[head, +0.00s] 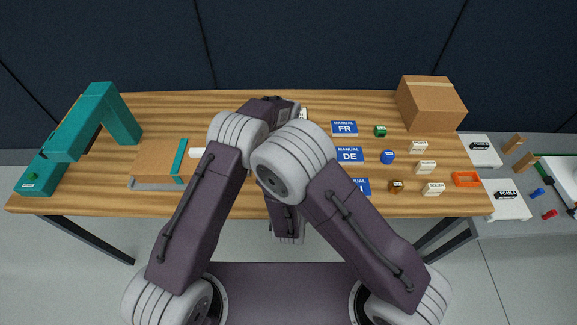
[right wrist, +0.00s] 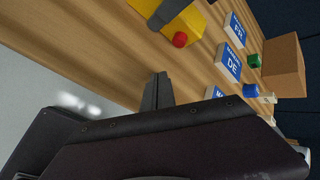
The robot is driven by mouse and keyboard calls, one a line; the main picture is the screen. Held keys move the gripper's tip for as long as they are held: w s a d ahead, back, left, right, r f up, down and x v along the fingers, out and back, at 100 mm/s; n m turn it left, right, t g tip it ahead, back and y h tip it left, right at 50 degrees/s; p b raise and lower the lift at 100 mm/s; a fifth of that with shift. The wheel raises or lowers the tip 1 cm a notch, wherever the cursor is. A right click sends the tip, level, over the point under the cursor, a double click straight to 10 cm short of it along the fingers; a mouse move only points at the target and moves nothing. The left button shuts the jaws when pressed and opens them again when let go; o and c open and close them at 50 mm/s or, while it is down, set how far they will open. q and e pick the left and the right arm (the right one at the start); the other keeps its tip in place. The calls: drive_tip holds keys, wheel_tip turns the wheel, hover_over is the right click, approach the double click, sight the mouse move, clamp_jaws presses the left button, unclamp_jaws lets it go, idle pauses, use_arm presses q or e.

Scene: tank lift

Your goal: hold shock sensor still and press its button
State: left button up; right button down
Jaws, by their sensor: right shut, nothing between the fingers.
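The shock sensor (right wrist: 196,20) is a yellow block with a red button (right wrist: 180,40), on the wooden table at the top of the right wrist view. In the head view my arms hide it. A dark bar, apparently a finger of my left gripper (right wrist: 168,12), lies across the yellow body; its grip is not clear. In the head view the left wrist ends over the table's middle, fingers hidden. My right gripper (right wrist: 158,90) is shut and empty, its tips a short way from the red button and apart from it. In the head view its fingers are hidden.
Blue manuals (head: 344,128), small blocks (head: 388,157) and white labels (head: 425,167) lie right of my arms. A cardboard box (head: 432,105) stands at the back right. A teal arm-shaped fixture (head: 98,118) and a brown box (head: 157,158) stand left.

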drive_tip(key=shift+s, duration=0.5)
drive_tip(key=d+r+m+g+h, duration=0.1)
drive_tip(key=d, duration=0.1)
drive_tip(key=d+r+m+h, duration=0.1)
drive_tip(key=d+r+m, duration=0.1)
drive_tip(key=shift+d+r+m+g, duration=0.2)
drive_tip(key=shift+m+g, duration=0.1)
drive_tip(key=shift+g, duration=0.1)
drive_tip(key=shift+s+d+r+m+g, duration=0.25)
drive_tip(key=shift+r+m+g, duration=0.1)
drive_tip(key=shift+m, duration=0.15)
drive_tip(key=shift+s+d+r+m+g, duration=0.15)
drive_tip(key=shift+s+r+m+g, duration=0.15)
drive_tip(key=shift+m, duration=0.2)
drive_tip(key=a+r+m+g+y, duration=0.1)
drive_tip(key=a+r+m+y, duration=0.2)
drive_tip(key=r, duration=0.3)
drive_tip(key=shift+w+a+m+y, duration=0.45)
drive_tip(key=shift+a+m, duration=0.25)
drive_tip(key=shift+a, duration=0.2)
drive_tip(key=shift+f, duration=0.1)
